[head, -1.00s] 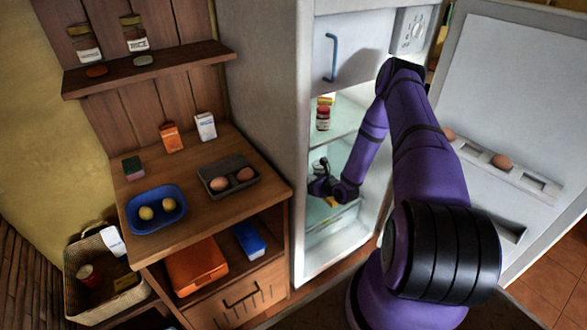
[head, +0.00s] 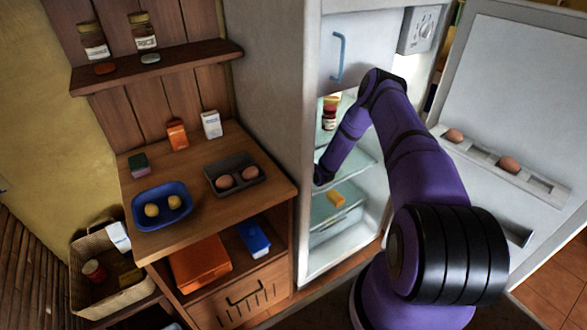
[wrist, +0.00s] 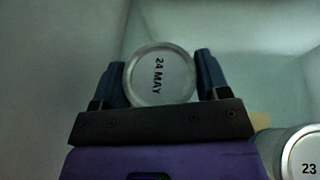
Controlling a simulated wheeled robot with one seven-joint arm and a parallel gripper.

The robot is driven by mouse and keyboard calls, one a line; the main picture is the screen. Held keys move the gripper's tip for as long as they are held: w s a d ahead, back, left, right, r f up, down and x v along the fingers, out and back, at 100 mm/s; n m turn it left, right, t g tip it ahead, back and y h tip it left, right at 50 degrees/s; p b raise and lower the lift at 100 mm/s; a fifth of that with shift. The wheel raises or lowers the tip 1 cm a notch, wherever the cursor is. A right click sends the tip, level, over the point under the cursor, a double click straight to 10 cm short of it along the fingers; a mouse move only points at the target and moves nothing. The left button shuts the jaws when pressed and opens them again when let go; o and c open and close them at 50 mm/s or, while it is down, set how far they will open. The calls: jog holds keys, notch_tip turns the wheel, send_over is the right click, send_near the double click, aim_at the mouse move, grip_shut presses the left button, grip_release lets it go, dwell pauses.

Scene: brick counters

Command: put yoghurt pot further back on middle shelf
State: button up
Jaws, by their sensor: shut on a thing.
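In the wrist view my gripper (wrist: 162,85) is shut on a round pot with a silver lid (wrist: 158,75) reading "24 MAY". One finger is on each side of the pot. In the head view my arm reaches into the open fridge, and my gripper and the held pot are hidden behind the fridge's left side wall. The middle glass shelf (head: 354,171) shows in the head view. I cannot tell whether the pot touches it.
Another silver lid (wrist: 304,158), marked "23", is at the wrist view's lower right. A red jar (head: 329,118) stands on the upper shelf, and a yellow item (head: 335,198) lies lower. The fridge door (head: 500,90) is open at right, with eggs (head: 508,165) in its rack.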

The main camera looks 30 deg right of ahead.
jog(key=shift+f, duration=0.2)
jog(key=o, duration=1)
jog(key=shift+o, duration=0.2)
